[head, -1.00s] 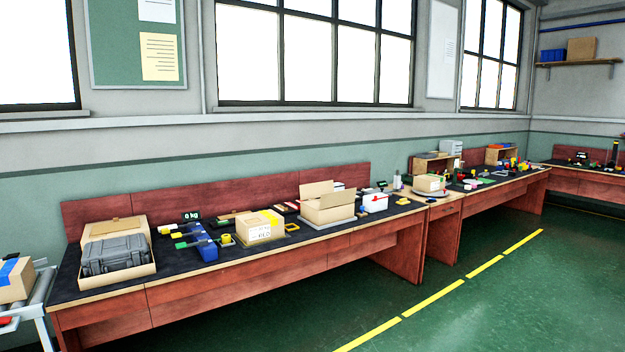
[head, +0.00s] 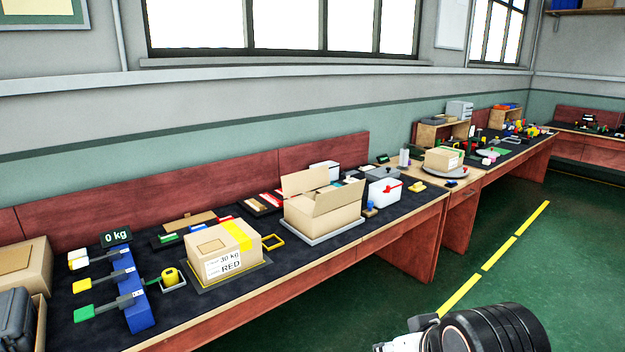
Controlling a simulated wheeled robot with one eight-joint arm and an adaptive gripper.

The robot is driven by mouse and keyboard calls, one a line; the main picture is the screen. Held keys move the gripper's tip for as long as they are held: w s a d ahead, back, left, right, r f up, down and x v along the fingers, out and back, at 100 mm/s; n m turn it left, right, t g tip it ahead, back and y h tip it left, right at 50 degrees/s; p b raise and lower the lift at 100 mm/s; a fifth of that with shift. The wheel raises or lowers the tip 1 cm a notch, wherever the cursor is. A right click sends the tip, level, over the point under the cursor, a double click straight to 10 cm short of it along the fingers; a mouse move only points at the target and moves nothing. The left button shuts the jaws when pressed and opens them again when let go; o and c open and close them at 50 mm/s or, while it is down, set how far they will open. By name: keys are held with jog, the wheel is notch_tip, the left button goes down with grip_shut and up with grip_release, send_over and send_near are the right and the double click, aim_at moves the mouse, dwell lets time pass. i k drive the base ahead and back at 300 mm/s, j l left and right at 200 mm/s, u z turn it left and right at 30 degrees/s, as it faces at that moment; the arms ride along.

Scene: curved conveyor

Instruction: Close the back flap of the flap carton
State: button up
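The flap carton (head: 318,225) is an open cardboard box on a grey plate on the dark bench top, in the middle of the head view. Its back flap (head: 305,181) stands up at the rear. Another flap (head: 340,197) sticks up and outward at the right. The carton's inside is mostly hidden by its walls and flaps. A black and white part of my arm shows at the bottom right edge, well apart from the carton. My gripper's fingers are not in view.
A taped carton marked RED (head: 224,254) stands to the left on the bench. A yellow square frame (head: 273,240) lies between the cartons. The green floor before the bench is clear.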

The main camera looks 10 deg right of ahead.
aim_at(294, 184)
jog(key=i+l, duration=0.15)
jog(key=i, duration=1.3)
jog(key=i+l+z, duration=0.1)
jog(key=i, duration=1.4)
jog(key=l, duration=0.1)
